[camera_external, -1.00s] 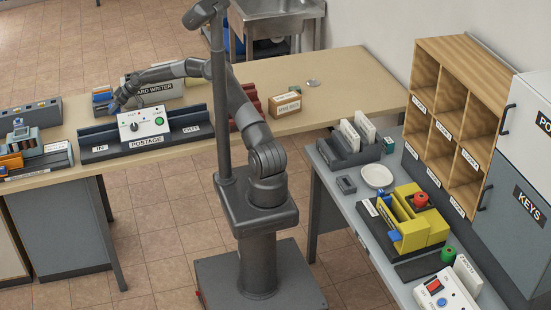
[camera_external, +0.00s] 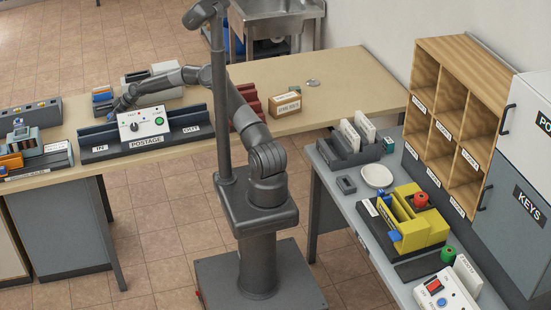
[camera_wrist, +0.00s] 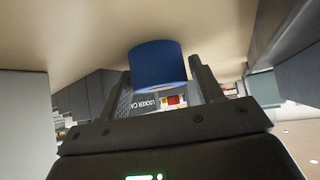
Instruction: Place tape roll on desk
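A blue tape roll (camera_wrist: 158,68) shows in the wrist view, against the beige desk surface (camera_wrist: 90,30), which fills the top of that view. My gripper's two dark fingers (camera_wrist: 160,78) are spread apart, one on each side of the roll near their tips. I cannot tell whether they touch it. In the external view my gripper (camera_external: 119,106) is low over the long desk (camera_external: 340,90), behind the postage machine (camera_external: 142,122). The roll cannot be made out there, and the fingertips are mostly hidden.
The postage machine stands along the desk's front edge, close to my gripper. A card writer (camera_external: 152,74) is behind my forearm. A small labelled box (camera_external: 285,103) and red holders (camera_external: 248,105) stand to the right. The desk's right end is largely clear.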

